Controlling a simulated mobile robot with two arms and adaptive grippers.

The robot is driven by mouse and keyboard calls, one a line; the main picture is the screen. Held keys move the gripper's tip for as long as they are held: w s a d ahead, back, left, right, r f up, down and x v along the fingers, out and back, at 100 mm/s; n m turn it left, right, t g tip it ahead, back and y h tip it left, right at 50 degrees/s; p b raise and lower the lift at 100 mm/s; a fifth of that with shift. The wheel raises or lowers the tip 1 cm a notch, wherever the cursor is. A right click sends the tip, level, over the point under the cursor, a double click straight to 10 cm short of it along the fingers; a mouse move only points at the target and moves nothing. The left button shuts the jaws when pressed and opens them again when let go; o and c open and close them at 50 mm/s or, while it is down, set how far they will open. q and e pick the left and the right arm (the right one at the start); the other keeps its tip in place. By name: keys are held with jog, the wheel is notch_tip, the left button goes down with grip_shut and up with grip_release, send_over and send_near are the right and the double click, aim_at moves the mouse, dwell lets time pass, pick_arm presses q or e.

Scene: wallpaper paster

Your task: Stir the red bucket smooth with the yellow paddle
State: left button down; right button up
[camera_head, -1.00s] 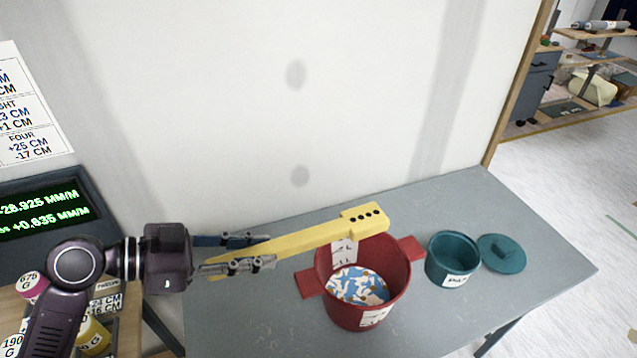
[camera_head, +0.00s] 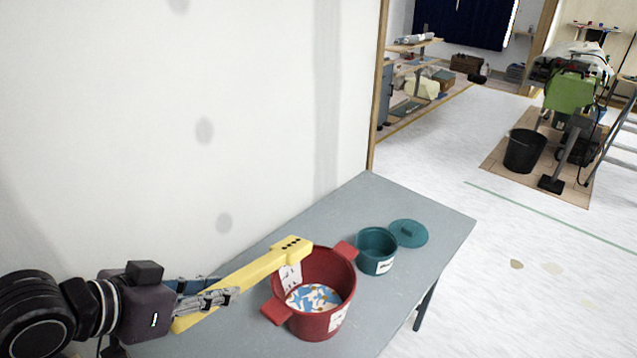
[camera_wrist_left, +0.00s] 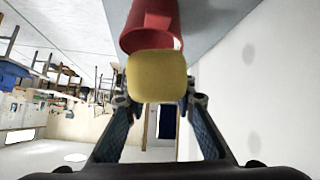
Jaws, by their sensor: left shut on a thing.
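The red bucket (camera_head: 344,285) stands upright on the grey table, with handles on two sides and a mottled white, blue and tan mix (camera_head: 313,297) inside. My left gripper (camera_head: 212,294) is shut on the yellow paddle (camera_head: 245,278). In the left wrist view the paddle's yellow end (camera_wrist_left: 157,77) sits between the fingers, with the red bucket (camera_wrist_left: 150,22) beyond. My right gripper is not in view.
A teal pot (camera_head: 376,251) stands right of the bucket, and its teal lid (camera_head: 408,233) lies beside it on the table (camera_head: 440,222). A pale wall (camera_head: 130,130) runs behind the table. Open floor lies to the right, with a black bin (camera_head: 524,151) farther off.

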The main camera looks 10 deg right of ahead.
pick_arm(q)
jog(key=w+d+r+n+g+y+p, duration=0.25)
jog(key=d+r+n+p, duration=0.25)
jog(key=d+r+n, duration=0.35)
jog(key=w+d+r+n+g+y+p, duration=0.25)
jog(key=d+r+n+p, duration=0.25)
jog(key=d+n, duration=0.6)
jog(key=s+f+t+h+b, duration=0.1)
jog(key=s+f+b, duration=0.5)
jog(key=s+b, duration=0.15)
jog(key=w+f+b, duration=0.2)
jog(key=w+f, duration=0.1)
jog(key=f, duration=0.5)
jog(key=w+f+b, duration=0.1)
jog(key=w+f, duration=0.3)
jog(key=f, duration=0.4)
jog(key=shift+w+a+n+b, duration=0.3)
jog(key=shift+a+n+b, duration=0.05)
jog(key=shift+a+n, duration=0.1)
jog(key=shift+r, duration=0.1)
